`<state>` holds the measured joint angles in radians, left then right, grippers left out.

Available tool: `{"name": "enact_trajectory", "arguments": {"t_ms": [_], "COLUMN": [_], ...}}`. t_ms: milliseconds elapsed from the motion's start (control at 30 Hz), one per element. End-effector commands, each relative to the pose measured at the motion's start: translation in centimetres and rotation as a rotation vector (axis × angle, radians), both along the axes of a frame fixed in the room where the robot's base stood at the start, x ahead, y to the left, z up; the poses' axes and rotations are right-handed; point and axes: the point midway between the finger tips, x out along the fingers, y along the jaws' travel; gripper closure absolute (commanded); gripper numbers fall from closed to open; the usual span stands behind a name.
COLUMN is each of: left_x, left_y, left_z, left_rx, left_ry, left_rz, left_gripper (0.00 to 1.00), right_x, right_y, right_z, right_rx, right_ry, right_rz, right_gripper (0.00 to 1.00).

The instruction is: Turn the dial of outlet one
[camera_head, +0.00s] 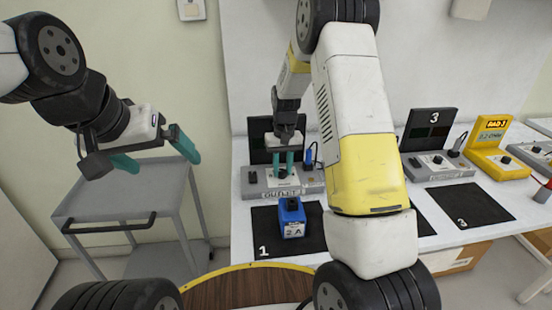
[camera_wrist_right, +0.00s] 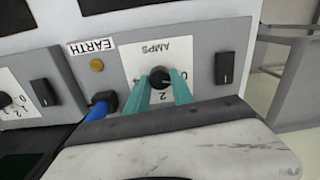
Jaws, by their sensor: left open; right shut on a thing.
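Outlet one (camera_head: 258,187) is a grey box with a white dial plate, standing on the white bench behind the black mat marked 1. Its black dial (camera_wrist_right: 160,76) sits on a plate marked AMPS in the right wrist view. My right gripper (camera_head: 283,172) points down at the outlet, and its teal fingertips are shut on the dial, one on each side; the fingers also show in the right wrist view (camera_wrist_right: 164,88). The dial is mostly hidden by the fingers in the head view. My left gripper (camera_head: 158,160) is open and empty, above the grey cart at the left.
A blue block marked 2 A (camera_head: 291,218) stands on mat 1 (camera_head: 262,220). A blue plug (camera_head: 308,157) is at the outlet's right side. Outlet three (camera_head: 430,165) and a yellow device (camera_head: 494,155) stand further right. A grey cart (camera_head: 130,190) is at the left. My right arm hides the bench's middle.

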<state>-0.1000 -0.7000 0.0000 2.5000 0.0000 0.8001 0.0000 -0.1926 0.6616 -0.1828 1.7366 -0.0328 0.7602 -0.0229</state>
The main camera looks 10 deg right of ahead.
Motion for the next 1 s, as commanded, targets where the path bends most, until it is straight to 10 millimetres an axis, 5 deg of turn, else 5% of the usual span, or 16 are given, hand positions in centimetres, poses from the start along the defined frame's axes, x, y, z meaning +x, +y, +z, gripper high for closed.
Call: {"name": "enact_trajectory", "arguments": {"t_ms": [667, 700, 767, 1000], "left_x": [0.00, 0.00, 0.00, 0.00], "left_y": [0.00, 0.00, 0.00, 0.00], "left_z": [0.00, 0.00, 0.00, 0.00], "left_rx": [0.000, 0.000, 0.000, 0.000], "left_ry": [0.000, 0.000, 0.000, 0.000], "left_rz": [0.000, 0.000, 0.000, 0.000], "left_gripper": [0.00, 0.00, 0.00, 0.00], "right_x": [-0.04, -0.03, -0.03, -0.02], "right_y": [0.06, 0.05, 0.05, 0.02], "right_z": [-0.04, -0.04, -0.04, -0.02], "right_rx": [0.001, 0.001, 0.001, 0.000], "right_ry": [0.001, 0.001, 0.001, 0.001], "right_rz": [0.059, 0.059, 0.059, 0.058], "right_gripper": [1.00, 0.66, 0.54, 0.50]}}
